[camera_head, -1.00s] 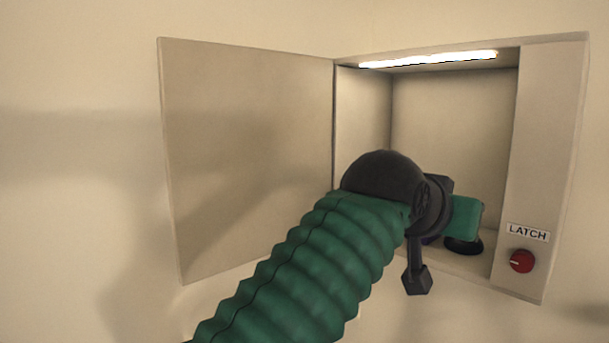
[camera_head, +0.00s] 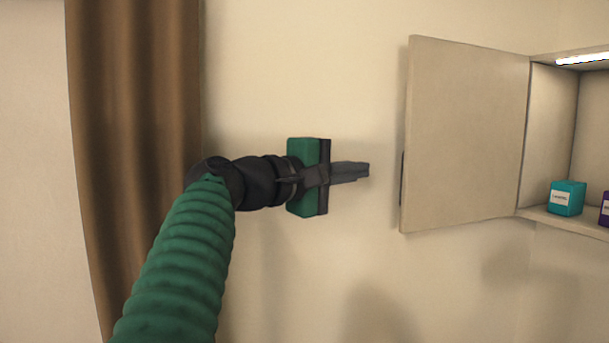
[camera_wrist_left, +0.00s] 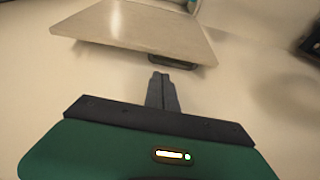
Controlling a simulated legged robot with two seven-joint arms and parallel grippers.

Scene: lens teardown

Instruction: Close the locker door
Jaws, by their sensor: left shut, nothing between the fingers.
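The locker door (camera_head: 465,135) stands wide open, hinged at its right edge to the locker (camera_head: 551,130) at the right of the head view. A dark part, perhaps a handle, shows at the door's left edge. My left gripper (camera_head: 366,170) is shut and empty, left of the door and apart from it, with its fingers pointing right. In the left wrist view the shut fingers (camera_wrist_left: 161,78) point toward the door (camera_wrist_left: 140,28), and a dark handle (camera_wrist_left: 172,62) shows under its edge. My right gripper is not in view.
A teal box (camera_head: 566,198) and a purple box (camera_head: 604,209) stand on the locker's floor. A lit strip (camera_head: 582,58) runs along its top. A brown curtain (camera_head: 135,130) hangs at the left. The wall between curtain and door is clear.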

